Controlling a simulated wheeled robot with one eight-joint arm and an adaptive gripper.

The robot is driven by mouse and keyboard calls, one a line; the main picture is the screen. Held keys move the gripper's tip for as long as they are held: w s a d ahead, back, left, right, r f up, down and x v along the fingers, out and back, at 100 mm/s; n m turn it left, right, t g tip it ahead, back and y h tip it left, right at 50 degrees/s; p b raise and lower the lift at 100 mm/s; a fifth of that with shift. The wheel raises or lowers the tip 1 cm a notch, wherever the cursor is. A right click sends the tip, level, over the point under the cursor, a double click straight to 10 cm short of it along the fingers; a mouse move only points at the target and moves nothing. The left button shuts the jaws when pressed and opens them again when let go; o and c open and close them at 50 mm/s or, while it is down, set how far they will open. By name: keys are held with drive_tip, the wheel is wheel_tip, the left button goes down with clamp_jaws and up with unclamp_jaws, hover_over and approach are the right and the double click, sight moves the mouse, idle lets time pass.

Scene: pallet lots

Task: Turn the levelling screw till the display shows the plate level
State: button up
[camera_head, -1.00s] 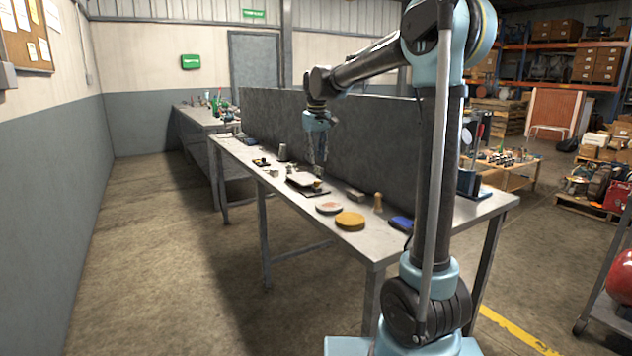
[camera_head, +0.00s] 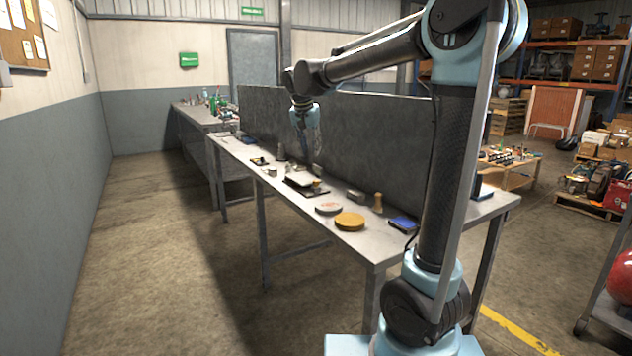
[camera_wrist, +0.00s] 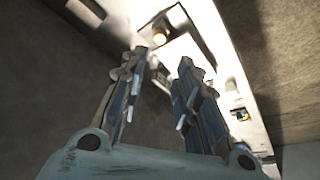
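The pale plate (camera_head: 299,180) lies on a dark base on the workbench. A small box with a greenish face (camera_wrist: 162,76), perhaps the display, shows between the fingers; no reading is legible.
A dark upright panel (camera_head: 370,135) runs along the back of the bench. Towards the near end stand a pale disc (camera_head: 328,208), an orange-yellow disc (camera_head: 350,221), a wooden peg (camera_head: 378,203) and a blue object (camera_head: 403,223). A grey cone-like piece (camera_head: 281,151) stands farther along.

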sight(316, 181)
drive_tip(key=x, duration=1.5)
drive_tip(key=shift+c, duration=0.6)
clamp_jaws()
